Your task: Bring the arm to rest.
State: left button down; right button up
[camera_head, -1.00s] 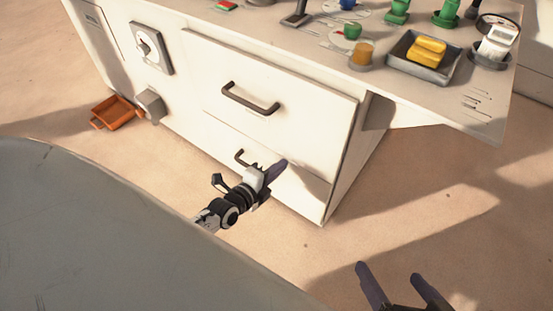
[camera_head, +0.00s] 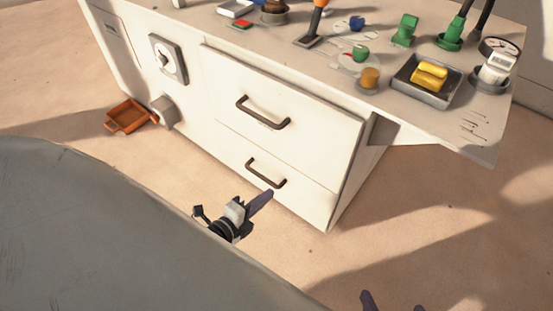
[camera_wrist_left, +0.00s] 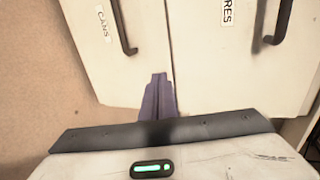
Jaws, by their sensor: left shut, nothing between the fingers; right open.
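My left gripper (camera_head: 262,201) is in front of the lower drawer of the white cabinet, low and near my grey body. Its fingers are together with nothing between them, and they also show in the left wrist view (camera_wrist_left: 158,97). It looks apart from the lower drawer handle (camera_head: 266,173). Only the fingertips of my right gripper (camera_head: 392,303) show at the bottom edge of the head view. The rest of that gripper is out of the picture.
The white cabinet has an upper drawer handle (camera_head: 263,112) and a dial (camera_head: 167,58). Its top holds a dark tray (camera_head: 424,95) with yellow blocks, green pieces and a gauge (camera_head: 499,46). An orange bin (camera_head: 126,116) is on the floor at left. Floor at right is clear.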

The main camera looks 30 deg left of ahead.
pick_arm(q)
jog(key=shift+v, duration=1.3)
pick_arm(e)
jog(key=shift+d+r+t, duration=0.3)
